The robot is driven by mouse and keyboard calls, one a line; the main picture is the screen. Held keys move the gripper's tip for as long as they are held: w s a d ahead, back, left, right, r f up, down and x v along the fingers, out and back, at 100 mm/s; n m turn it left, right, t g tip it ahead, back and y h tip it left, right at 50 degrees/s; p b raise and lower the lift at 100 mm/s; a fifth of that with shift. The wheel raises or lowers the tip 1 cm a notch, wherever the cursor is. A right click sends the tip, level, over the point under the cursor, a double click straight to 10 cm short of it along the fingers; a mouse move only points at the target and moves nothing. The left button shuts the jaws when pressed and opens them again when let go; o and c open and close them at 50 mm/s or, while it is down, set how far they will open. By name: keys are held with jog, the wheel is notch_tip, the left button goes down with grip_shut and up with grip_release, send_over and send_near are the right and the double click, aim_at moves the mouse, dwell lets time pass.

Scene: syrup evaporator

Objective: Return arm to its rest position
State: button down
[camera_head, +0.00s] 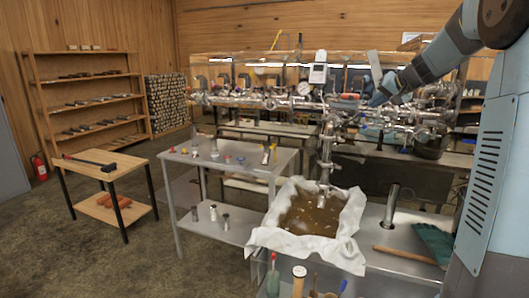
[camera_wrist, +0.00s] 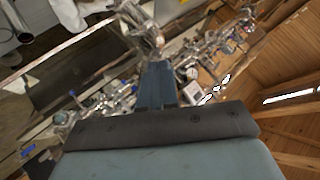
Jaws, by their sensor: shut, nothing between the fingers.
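My arm (camera_head: 435,60) reaches in from the upper right of the head view, bent down and to the left. My gripper (camera_head: 374,103) is at its end, in front of the shiny steel piping of the evaporator (camera_head: 270,100). In the wrist view my gripper (camera_wrist: 157,70) shows as two blue fingers pressed together, with nothing between them. The fingertips point toward the pipes. I cannot tell how far the tips are from them.
A cloth-lined pan (camera_head: 312,212) of amber liquid stands below a vertical pipe. A green glove (camera_head: 434,243) and a wooden-handled tool (camera_head: 404,254) lie to its right. A grey table (camera_head: 232,158) holds small parts. Open floor (camera_head: 150,265) lies at the lower left.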

jog(key=s+a+f+n+g+h, duration=0.1)
jog(key=s+a+g, duration=0.1)
jog(key=s+a, duration=0.65)
jog(key=s+a+f+n+g+h, duration=0.1)
jog(key=s+a, duration=0.3)
jog(key=s, duration=0.9)
jog(key=s+f+h, duration=0.1)
jog(key=s+f, duration=0.2)
jog(key=s, duration=0.4)
jog(key=s+f+n, duration=0.1)
jog(key=s+f, duration=0.2)
jog(key=s, duration=0.4)
jog(key=s+f+g+h, duration=0.1)
jog(key=s+f, duration=0.2)
jog(key=s, duration=0.4)
jog(key=shift+a+f+n+h, duration=0.3)
jog(key=shift+a+f, duration=0.05)
jog(key=shift+f, duration=0.05)
